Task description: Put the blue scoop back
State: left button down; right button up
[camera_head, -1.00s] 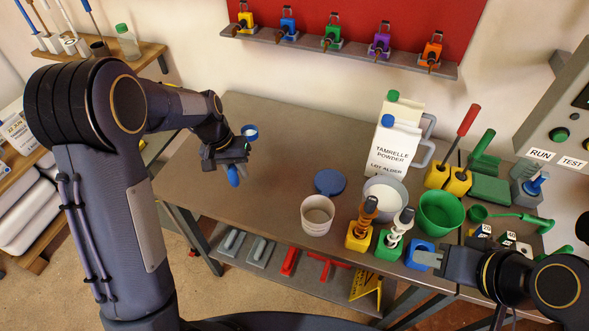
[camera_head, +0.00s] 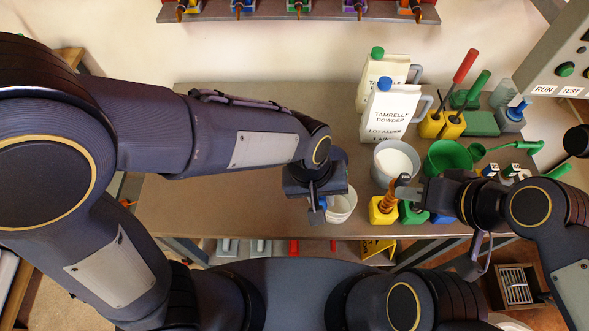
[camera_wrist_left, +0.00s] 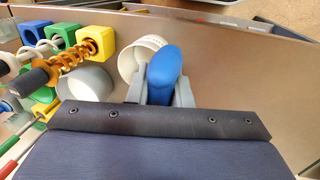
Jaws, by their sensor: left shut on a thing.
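My left gripper (camera_head: 318,195) is shut on the blue scoop. In the head view only a small part of the handle (camera_head: 322,204) shows below the gripper. The gripper is above the table beside a white cup (camera_head: 343,208), which overlaps it in view. A blue holder block (camera_head: 437,218) is mostly hidden behind my right gripper (camera_head: 404,188). The right gripper is beside the yellow holder with the orange-brown coil tool; its jaw opening is unclear.
A grey bowl (camera_head: 391,165) and a green bowl (camera_head: 444,158) stand right of the cup. Yellow (camera_head: 383,212) and green (camera_head: 411,214) holders stand along the front edge. Two powder jugs (camera_head: 390,110) are behind. The left of the table (camera_head: 230,205) is clear.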

pick_arm(q)
jog(key=s+d, duration=0.1)
jog(key=s, duration=0.3)
jog(key=w+a+f, duration=0.2)
jog(key=w+f, duration=0.1)
jog(key=w+a+f, duration=0.2)
jog(key=w+f, duration=0.1)
jog(key=w, duration=0.1)
jog(key=w+a+f, duration=0.2)
jog(key=w+f, duration=0.1)
jog(key=w, duration=0.1)
jog(key=shift+f, duration=0.3)
jog(key=shift+w+a+f, duration=0.15)
jog(key=shift+w+f, duration=0.15)
jog(key=shift+f, duration=0.15)
jog(key=shift+a+x, duration=0.15)
jog(key=shift+x, duration=0.55)
jog(key=shift+a+x, duration=0.15)
jog(key=shift+x, duration=0.5)
jog(key=shift+f, duration=0.2)
jog(key=c, duration=1.3)
grip_release()
